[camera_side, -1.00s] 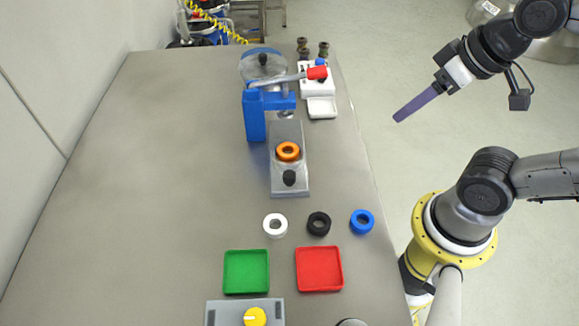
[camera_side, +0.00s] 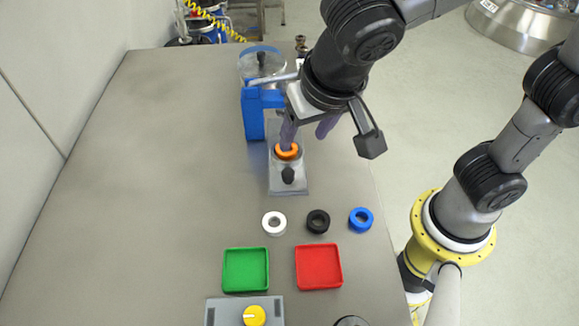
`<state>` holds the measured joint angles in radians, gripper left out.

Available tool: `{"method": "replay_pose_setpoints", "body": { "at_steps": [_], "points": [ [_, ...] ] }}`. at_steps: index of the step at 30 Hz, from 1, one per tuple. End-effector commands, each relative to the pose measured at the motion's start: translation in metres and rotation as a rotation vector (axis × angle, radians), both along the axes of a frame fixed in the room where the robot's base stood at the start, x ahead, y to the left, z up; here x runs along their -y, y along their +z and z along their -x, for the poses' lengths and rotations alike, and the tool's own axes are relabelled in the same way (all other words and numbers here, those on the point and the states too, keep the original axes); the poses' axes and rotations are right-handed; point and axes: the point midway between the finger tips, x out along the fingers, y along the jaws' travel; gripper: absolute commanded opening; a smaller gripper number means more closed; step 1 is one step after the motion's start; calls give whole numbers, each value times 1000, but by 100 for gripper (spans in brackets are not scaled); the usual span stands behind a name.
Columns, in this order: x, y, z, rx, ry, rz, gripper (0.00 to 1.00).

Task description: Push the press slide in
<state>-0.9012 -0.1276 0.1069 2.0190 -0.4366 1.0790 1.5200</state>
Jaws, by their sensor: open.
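The press (camera_side: 254,115) is blue and stands at the back of the table. Its grey slide (camera_side: 293,187) sticks out toward the front, with a black knob (camera_side: 288,175) near its front end. An orange ring (camera_side: 287,152) lies on the slide. My gripper (camera_side: 308,138) is open, its purple fingers apart above the slide near the orange ring. One finger overlaps the ring in this view, and I cannot tell whether it touches. My arm hides the press lever's red end and most of the white device behind.
White (camera_side: 275,232), black (camera_side: 310,227) and blue (camera_side: 354,226) rings lie in front of the slide. Green (camera_side: 246,270) and red (camera_side: 319,267) trays and a panel with a yellow knob (camera_side: 254,316) are nearer the front. The table's left side is clear.

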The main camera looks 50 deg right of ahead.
Motion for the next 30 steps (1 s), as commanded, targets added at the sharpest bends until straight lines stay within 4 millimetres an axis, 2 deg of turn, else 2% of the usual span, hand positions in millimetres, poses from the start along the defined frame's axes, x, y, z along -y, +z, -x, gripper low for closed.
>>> {"method": "replay_pose_setpoints", "body": {
  "at_steps": [3, 8, 21, 25, 30],
  "points": [
    [-7, -4, 5, -5, 30, 6, 62],
    [-4, -18, 0, -6, 29, 7, 62],
    [9, -95, -30, -8, 28, 7, 62],
    [12, -113, -36, -7, 28, 7, 62],
    [13, -126, -42, -5, 28, 4, 62]
  ]
}}
